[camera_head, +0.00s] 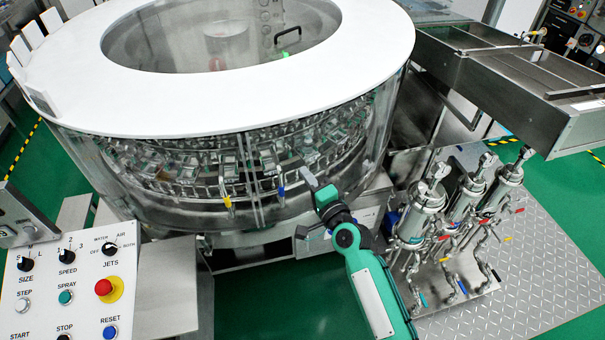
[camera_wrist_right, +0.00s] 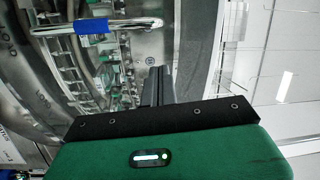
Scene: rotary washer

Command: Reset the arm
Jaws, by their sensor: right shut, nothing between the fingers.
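My right arm (camera_head: 365,270) comes up from the bottom of the head view. My right gripper (camera_head: 308,178) is at its end, in front of the washer's clear curved side, shut with nothing in it. In the right wrist view the gripper's dark fingers (camera_wrist_right: 157,86) are together. The rotary washer (camera_head: 230,110) has a white ring top and racks of small holders inside. A blue-marked handle (camera_head: 281,191) and a yellow-marked handle (camera_head: 228,202) are on its side, left of the gripper. A blue-sleeved bar (camera_wrist_right: 91,27) shows in the wrist view. My left gripper is out of view.
A control panel (camera_head: 70,290) with knobs, coloured buttons and a red emergency stop is at the lower left. Metal cylinders with valves (camera_head: 420,215) stand right of my arm on a metal plate (camera_head: 540,270). A steel trough (camera_head: 500,70) is at the upper right.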

